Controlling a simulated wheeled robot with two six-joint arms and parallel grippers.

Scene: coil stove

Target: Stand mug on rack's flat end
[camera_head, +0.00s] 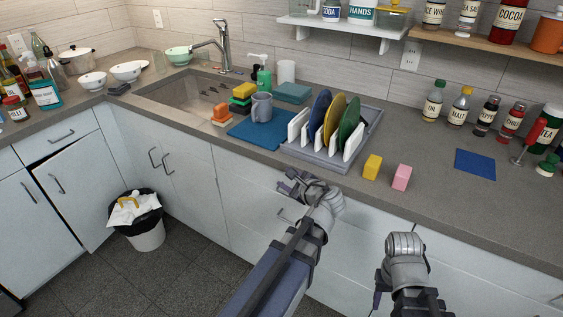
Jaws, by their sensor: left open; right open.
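A grey-blue mug (262,107) stands upright on a blue mat (245,134), left of the dish rack. The grey rack (318,160) holds blue, yellow and green plates on edge between white dividers. A bare strip of the rack shows along its right side. My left gripper (295,184) is open and empty in front of the counter edge, below the rack and apart from the mug. My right gripper (378,289) is lower and further right, open, in front of the cabinets; its fingers are mostly hidden by its own wrist.
Stacked sponges (241,97) and an orange scrubber (221,114) are left of the mug, near the sink (185,98). A yellow block (372,167) and a pink block (402,177) lie right of the rack. A teal cloth (292,93) is behind.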

